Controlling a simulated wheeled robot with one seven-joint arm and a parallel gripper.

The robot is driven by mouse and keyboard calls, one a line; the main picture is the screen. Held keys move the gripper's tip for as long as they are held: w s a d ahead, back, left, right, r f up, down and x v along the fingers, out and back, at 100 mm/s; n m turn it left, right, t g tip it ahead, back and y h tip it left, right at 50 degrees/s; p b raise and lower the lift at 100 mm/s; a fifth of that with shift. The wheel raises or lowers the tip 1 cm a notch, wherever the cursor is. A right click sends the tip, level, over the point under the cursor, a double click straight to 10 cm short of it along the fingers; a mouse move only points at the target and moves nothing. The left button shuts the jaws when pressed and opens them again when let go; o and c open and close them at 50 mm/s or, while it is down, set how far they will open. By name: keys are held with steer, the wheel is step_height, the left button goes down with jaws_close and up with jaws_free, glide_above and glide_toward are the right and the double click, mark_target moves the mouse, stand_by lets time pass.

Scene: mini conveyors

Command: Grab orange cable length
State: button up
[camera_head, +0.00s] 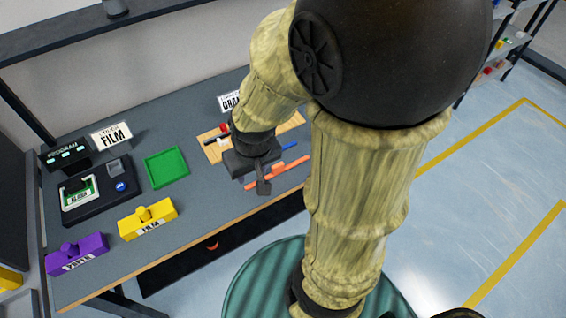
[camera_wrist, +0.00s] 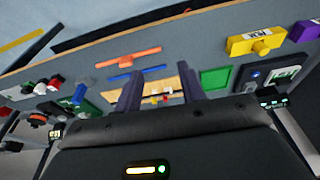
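The orange cable length (camera_head: 290,167) is a thin straight bar lying on the grey table near its front edge. In the wrist view the orange cable length (camera_wrist: 128,55) lies beyond my fingertips, up and to the left. A blue length (camera_head: 290,147) lies beside it, and the blue length (camera_wrist: 138,72) also shows in the wrist view, nearer my fingers. My gripper (camera_head: 262,180) hangs over the cables, partly hiding the orange one in the head view. In the wrist view my gripper (camera_wrist: 160,74) has its two fingers spread, with nothing held between them.
A wooden board (camera_head: 290,125) with small red and white parts lies behind the cables. A green tray (camera_head: 167,167), a yellow block (camera_head: 147,219), a purple block (camera_head: 76,254) and a black device (camera_head: 120,175) stand to the left. Bare table lies between them.

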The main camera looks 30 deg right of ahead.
stand_by(0.3)
steer(key=w+f+n+g+h+b, duration=0.1)
steer(key=w+f+n+h+b, duration=0.1)
steer(key=f+n, duration=0.3)
steer(key=w+f+n+g+h+b, duration=0.1)
steer(key=w+f+n+h+b, duration=0.2)
steer(key=f, duration=0.4)
steer(key=w+d+f+n+g+h+b, duration=0.1)
steer(key=w+f+n+g+h+b, duration=0.1)
steer(key=f+n, duration=0.4)
steer(key=shift+w+f+n+h+b, duration=0.2)
steer(key=shift+w+h, duration=0.2)
steer(key=shift+h, duration=0.3)
steer(key=shift+w+f+n+h+b, duration=0.1)
steer(key=shift+w+h+b, duration=0.2)
steer(key=shift+h, duration=0.4)
steer(key=w+n+h, duration=0.1)
steer(key=w+a+n+t+h, duration=0.1)
steer(key=w+n+h+b, duration=0.1)
steer(key=shift+w+a+r+t, duration=0.25)
steer(key=shift+t, duration=0.05)
steer(key=shift+w+r+n+h, duration=0.15)
steer(key=shift+r+n+h, duration=0.05)
steer(key=shift+n+h, duration=0.2)
